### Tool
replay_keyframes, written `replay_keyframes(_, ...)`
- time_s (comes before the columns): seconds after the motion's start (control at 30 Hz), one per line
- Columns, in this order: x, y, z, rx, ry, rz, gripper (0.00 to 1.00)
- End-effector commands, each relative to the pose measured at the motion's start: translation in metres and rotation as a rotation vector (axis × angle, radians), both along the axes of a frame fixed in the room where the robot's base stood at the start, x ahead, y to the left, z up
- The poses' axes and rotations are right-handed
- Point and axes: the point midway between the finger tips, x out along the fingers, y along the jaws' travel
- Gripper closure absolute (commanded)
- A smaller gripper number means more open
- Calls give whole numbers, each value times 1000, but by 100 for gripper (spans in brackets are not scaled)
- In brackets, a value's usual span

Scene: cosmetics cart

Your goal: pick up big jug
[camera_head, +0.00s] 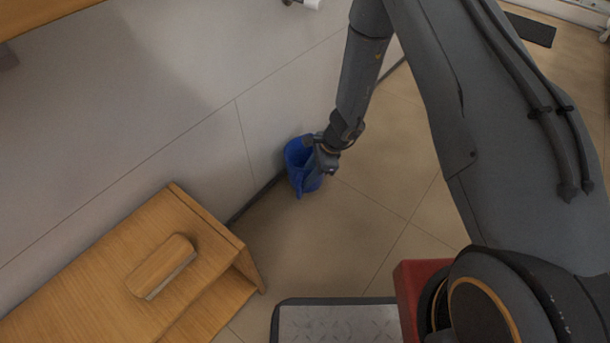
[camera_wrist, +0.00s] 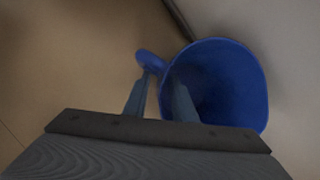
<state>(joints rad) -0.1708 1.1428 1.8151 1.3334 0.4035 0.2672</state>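The big jug (camera_head: 294,155) is blue and stands on the floor against the wall, in the middle of the head view. In the wrist view the jug (camera_wrist: 237,75) shows its wide open mouth, with its handle (camera_wrist: 150,60) on the left side. My gripper (camera_head: 313,171) is down at the jug and covers part of it in the head view. In the wrist view my gripper (camera_wrist: 161,90) has its two fingers apart. The left finger is beside the handle and the right finger overlaps the jug's mouth. Whether either finger touches the jug is hard to tell.
A wooden bench (camera_head: 110,270) with a brush-like wooden block (camera_head: 162,266) on it stands at the lower left. The wall (camera_head: 200,155) rises right behind the jug. The tiled floor (camera_head: 370,235) to the right of the jug is clear. A dark mat (camera_head: 531,29) lies at the upper right.

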Motion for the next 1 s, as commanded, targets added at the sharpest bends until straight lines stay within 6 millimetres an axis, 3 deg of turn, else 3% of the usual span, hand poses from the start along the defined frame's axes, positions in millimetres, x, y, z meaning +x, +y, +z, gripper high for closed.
replay_keyframes(0.07,1,3,-9,0,0,0,76)
replay_keyframes(0.3,0,4,-9,0,0,0,76)
replay_keyframes(0.47,0,4,-9,0,0,0,100)
replay_keyframes(1.0,-1,3,-5,0,0,0,100)
